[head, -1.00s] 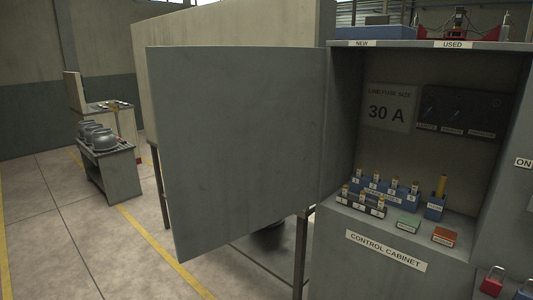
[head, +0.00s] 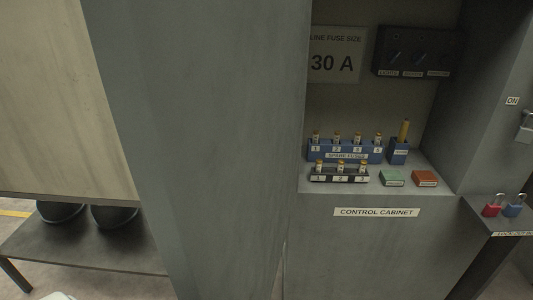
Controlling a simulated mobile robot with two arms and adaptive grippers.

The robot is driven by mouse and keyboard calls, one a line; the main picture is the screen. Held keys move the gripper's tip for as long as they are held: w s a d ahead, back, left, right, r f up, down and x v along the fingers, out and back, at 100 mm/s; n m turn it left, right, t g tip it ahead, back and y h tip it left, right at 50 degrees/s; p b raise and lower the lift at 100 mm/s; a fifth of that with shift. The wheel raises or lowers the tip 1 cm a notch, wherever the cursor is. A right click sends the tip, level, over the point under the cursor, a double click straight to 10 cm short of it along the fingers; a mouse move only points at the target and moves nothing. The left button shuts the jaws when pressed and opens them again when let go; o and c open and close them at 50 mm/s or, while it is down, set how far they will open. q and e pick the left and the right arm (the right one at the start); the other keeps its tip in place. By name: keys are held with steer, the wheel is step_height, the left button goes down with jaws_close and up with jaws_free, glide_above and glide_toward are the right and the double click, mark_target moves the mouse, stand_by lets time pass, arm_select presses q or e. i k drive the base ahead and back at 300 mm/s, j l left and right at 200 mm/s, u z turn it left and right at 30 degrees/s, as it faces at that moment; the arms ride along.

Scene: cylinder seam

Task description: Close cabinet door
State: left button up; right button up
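The cabinet door (head: 215,130) is a large plain grey panel in the head view. It stands open, left of the cabinet opening, and fills much of the middle-left of the picture. The control cabinet (head: 375,250) is grey, with a "CONTROL CABINET" label below its open compartment. Inside are a blue spare-fuse rack (head: 346,152), a black fuse holder (head: 340,175), a blue holder with a yellow tool (head: 399,148), and a green block (head: 392,178) and a red block (head: 425,178). Neither gripper is in view.
A small ledge at the right holds a red padlock (head: 491,210) and a blue padlock (head: 513,210). A switch handle (head: 525,128) sits on the right side wall. A low grey table (head: 85,250) with dark round items stands at the lower left, behind the door.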

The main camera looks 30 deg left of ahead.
mark_target(205, 98)
steer(key=k+j, duration=0.1)
steer(key=j, duration=0.7)
steer(key=k+j, duration=0.15)
steer(key=j, duration=0.25)
